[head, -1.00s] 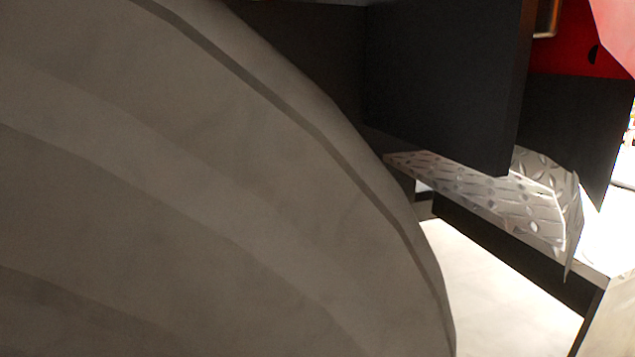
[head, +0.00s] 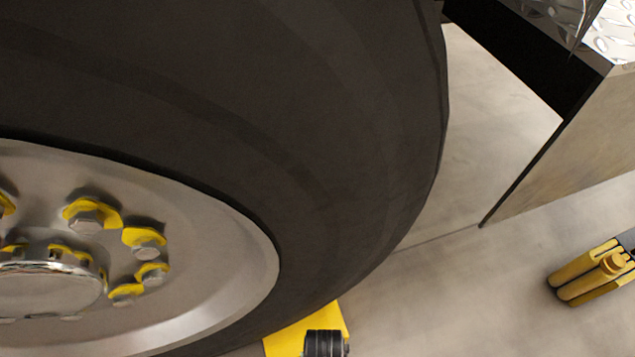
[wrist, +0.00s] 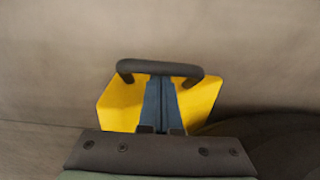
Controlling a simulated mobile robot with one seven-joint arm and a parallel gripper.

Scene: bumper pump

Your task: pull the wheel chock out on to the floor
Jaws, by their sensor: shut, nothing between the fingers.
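The wheel chock (wrist: 116,103) is yellow with a dark bar handle (wrist: 160,67). In the wrist view it is at the centre, with the handle across its upper part. My gripper (wrist: 160,82) is shut and empty, its two dark fingers side by side in front of the yellow body. The fingertips reach the handle's lower edge; I cannot tell if they touch it. In the head view, part of the chock (head: 290,338) shows at the bottom edge, beside the lower tyre (head: 340,150). A dark ridged piece covers some of it there.
The big wheel with its grey hub (head: 220,270) fills the left of the head view. A grey panel (head: 570,150) and tread-plate step (head: 615,30) are at upper right. A yellow-and-dark object (head: 595,275) lies at the right. Floor (head: 440,300) between is clear.

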